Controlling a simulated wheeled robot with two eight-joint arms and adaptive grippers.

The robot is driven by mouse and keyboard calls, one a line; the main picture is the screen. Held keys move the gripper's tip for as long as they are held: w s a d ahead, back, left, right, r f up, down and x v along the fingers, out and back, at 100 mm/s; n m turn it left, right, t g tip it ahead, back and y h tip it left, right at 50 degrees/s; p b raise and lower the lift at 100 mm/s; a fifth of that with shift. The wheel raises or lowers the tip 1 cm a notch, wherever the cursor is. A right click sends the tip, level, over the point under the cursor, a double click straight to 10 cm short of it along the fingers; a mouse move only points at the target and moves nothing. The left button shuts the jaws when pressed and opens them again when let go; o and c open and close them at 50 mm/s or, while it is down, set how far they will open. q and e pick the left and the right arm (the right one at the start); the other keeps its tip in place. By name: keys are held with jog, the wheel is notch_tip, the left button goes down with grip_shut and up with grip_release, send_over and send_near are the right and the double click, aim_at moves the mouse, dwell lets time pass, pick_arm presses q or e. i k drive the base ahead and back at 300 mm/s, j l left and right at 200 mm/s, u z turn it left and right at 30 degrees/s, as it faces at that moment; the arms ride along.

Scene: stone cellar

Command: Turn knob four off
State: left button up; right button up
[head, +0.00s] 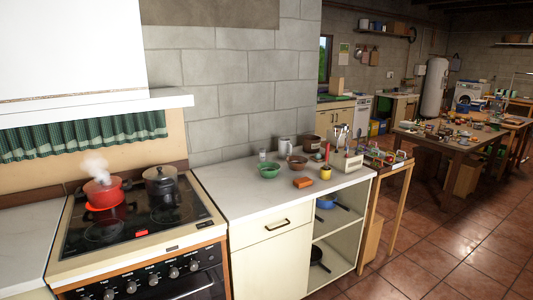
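The stove (215,222) stands at the lower left, with a row of several knobs along its dark front panel. Counted from the left, knob four (173,272) is a small silvery knob; its pointer setting and the labels are too small to read. A red pot (102,192) gives off steam on the back left burner, which glows red beneath it. A dark lidded pot (161,187) sits on the back right burner, with no glow visible. The front burners look dark and empty. Neither of my grippers is in view.
A white counter (240,205) joins the stove on the right, holding a green bowl (268,170), brown bowls and an orange block (303,183). Open shelves sit below it. Tiled floor (440,262) is clear at the lower right. A cluttered table (455,143) stands farther back.

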aim_at(152, 279)
jog(key=u, duration=1.25)
